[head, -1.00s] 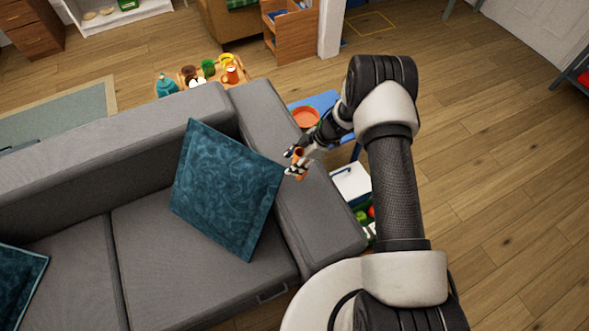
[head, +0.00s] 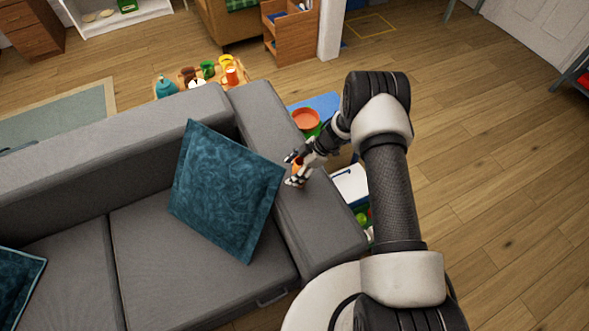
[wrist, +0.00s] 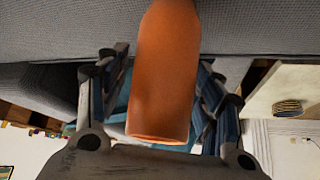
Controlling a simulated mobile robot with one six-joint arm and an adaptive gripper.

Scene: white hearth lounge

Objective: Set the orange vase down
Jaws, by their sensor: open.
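The orange vase (wrist: 165,75) fills the middle of the wrist view, between the two fingers of my gripper (wrist: 160,100). Its open mouth faces the palm, and its far end meets the grey fabric of the sofa arm (wrist: 255,25). In the head view the vase (head: 298,166) is a small orange patch at my gripper (head: 296,170), over the sofa armrest (head: 315,215). The fingers are open on either side of the vase. The head view partly hides the vase behind the fingers, so its contact with the armrest is hard to judge there.
A teal cushion (head: 225,190) leans on the sofa just left of the armrest. Beyond the armrest are a blue surface with an orange dish (head: 306,119) and a white box (head: 350,185). A low table with several colourful vessels stands behind the sofa. Floor at right is clear.

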